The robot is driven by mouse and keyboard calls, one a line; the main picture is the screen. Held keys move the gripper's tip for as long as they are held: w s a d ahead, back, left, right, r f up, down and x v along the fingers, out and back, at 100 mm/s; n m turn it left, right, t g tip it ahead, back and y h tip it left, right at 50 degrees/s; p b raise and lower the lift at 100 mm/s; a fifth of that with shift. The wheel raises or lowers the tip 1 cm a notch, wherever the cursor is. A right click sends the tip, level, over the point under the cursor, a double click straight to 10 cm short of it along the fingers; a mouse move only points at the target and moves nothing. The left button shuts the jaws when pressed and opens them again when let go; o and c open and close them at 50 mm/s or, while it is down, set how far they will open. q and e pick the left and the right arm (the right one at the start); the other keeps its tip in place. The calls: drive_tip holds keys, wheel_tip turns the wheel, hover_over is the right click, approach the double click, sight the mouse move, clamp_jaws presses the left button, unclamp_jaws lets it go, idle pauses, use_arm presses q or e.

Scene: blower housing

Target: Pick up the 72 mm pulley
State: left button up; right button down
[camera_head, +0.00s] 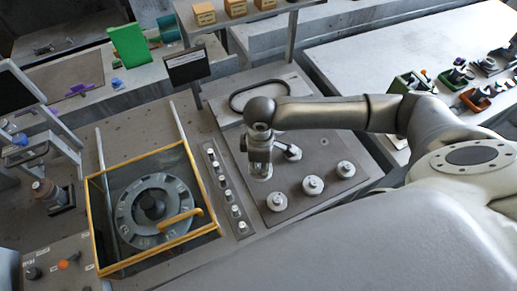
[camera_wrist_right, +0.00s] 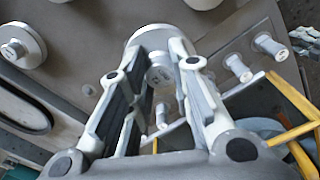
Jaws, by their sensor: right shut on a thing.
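My right gripper (camera_head: 259,170) points down over the grey plate with the pulleys. In the right wrist view its two fingers (camera_wrist_right: 160,95) are closed around the hub of a silver pulley (camera_wrist_right: 148,33), whose round disc shows beyond the fingertips. In the head view the gripper mostly hides this pulley; I cannot tell whether it touches the plate. Other silver pulleys stand on the plate: one at the front left (camera_head: 277,201), one in the middle (camera_head: 313,185), one at the right (camera_head: 345,169). Sizes are not readable. My left gripper is not in view.
A yellow-framed housing (camera_head: 150,267) with a round blower wheel (camera_head: 152,207) stands left of the plate. A strip with several small silver pins (camera_head: 228,197) lies between them. A black belt loop (camera_head: 262,109) lies behind the gripper. A small dark screen (camera_head: 187,66) stands behind left.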

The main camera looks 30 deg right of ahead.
drive_tip(key=shift+s+a+r, duration=0.15)
drive_tip(key=shift+s+a, duration=0.2)
drive_tip(key=shift+s, duration=0.35)
drive_tip(key=shift+s+a+r, duration=0.2)
drive_tip(key=shift+s+a, duration=0.1)
drive_tip(key=shift+s, duration=0.35)
drive_tip(key=shift+s+a+r, duration=0.15)
drive_tip(key=shift+s+a, duration=0.2)
drive_tip(key=shift+s, duration=0.35)
